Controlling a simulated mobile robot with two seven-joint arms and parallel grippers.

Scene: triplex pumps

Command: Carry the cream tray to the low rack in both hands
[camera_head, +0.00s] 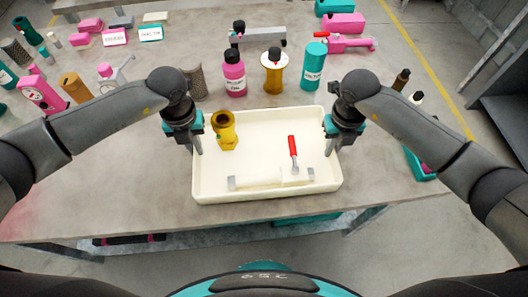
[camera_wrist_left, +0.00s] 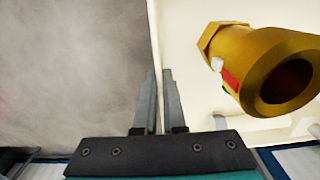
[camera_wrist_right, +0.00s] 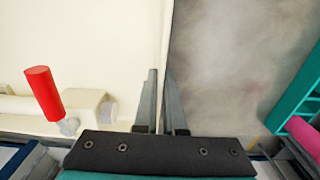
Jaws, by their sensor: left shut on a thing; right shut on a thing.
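The cream tray (camera_head: 262,128) is on the near part of the grey table in the head view. A brass hex fitting (camera_head: 224,128) stands in its left half. A cream valve piece with grey ends (camera_head: 262,183) and a red handle (camera_head: 293,150) lies near its front edge. My left gripper (camera_head: 197,146) is shut on the tray's left wall (camera_wrist_left: 155,60). My right gripper (camera_head: 331,146) is shut on the tray's right wall (camera_wrist_right: 165,50). Whether the tray's base touches the table is hard to tell.
Behind the tray stand a pink bottle (camera_head: 233,75), a yellow-brown bottle (camera_head: 273,72) and a teal cylinder (camera_head: 312,65). A teal bin (camera_head: 420,163) is at the right. Pink and teal parts crowd the left side. A grey metal rack (camera_head: 500,90) stands at the far right.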

